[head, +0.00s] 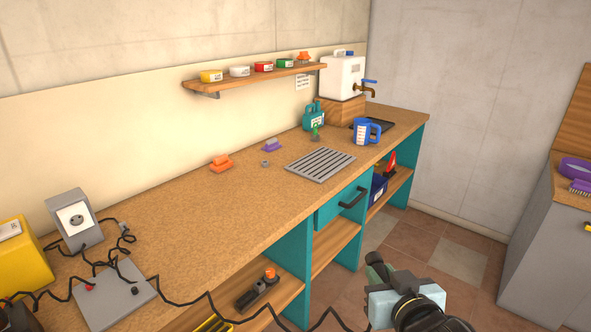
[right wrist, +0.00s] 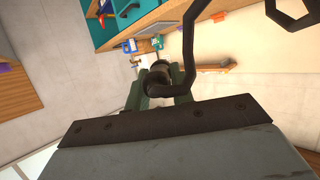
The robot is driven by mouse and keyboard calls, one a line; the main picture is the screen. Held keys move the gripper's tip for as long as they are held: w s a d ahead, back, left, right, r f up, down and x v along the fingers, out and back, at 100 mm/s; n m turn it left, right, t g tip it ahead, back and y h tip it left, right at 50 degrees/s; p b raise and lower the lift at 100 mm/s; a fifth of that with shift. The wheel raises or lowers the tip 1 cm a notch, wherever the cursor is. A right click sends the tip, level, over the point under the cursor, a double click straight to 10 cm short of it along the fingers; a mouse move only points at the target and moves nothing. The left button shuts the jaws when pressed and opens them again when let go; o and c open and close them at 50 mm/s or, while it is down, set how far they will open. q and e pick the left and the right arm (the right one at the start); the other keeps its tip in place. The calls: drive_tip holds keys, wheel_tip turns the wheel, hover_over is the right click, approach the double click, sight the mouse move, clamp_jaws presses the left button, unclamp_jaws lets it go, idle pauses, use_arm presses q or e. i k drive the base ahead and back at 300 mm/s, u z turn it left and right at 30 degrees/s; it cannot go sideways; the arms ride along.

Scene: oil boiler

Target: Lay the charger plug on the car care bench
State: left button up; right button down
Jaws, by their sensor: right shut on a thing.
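The car care bench (head: 215,205), a long brown-topped counter with teal panels, runs from the lower left to the far wall in the head view. My right gripper (head: 377,264) is low in front of the bench, off its front edge, over the floor. In the right wrist view its green fingers (right wrist: 160,82) are shut on a dark round piece with a black cable, which looks like the charger plug (right wrist: 158,78). A black cable (head: 190,301) trails from the bench's left end toward this gripper. My left gripper is not in view.
A grey socket box (head: 75,222), a grey plate (head: 113,296) and a yellow box (head: 22,262) crowd the bench's left end. An orange brush (head: 221,163), a metal grate (head: 320,163) and a blue jug (head: 366,131) stand farther along. The middle bench top is clear.

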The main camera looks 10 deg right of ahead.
sight(190, 263)
drive_tip(key=u, duration=0.25)
drive_tip(key=i, duration=1)
drive_tip(key=u, duration=0.6)
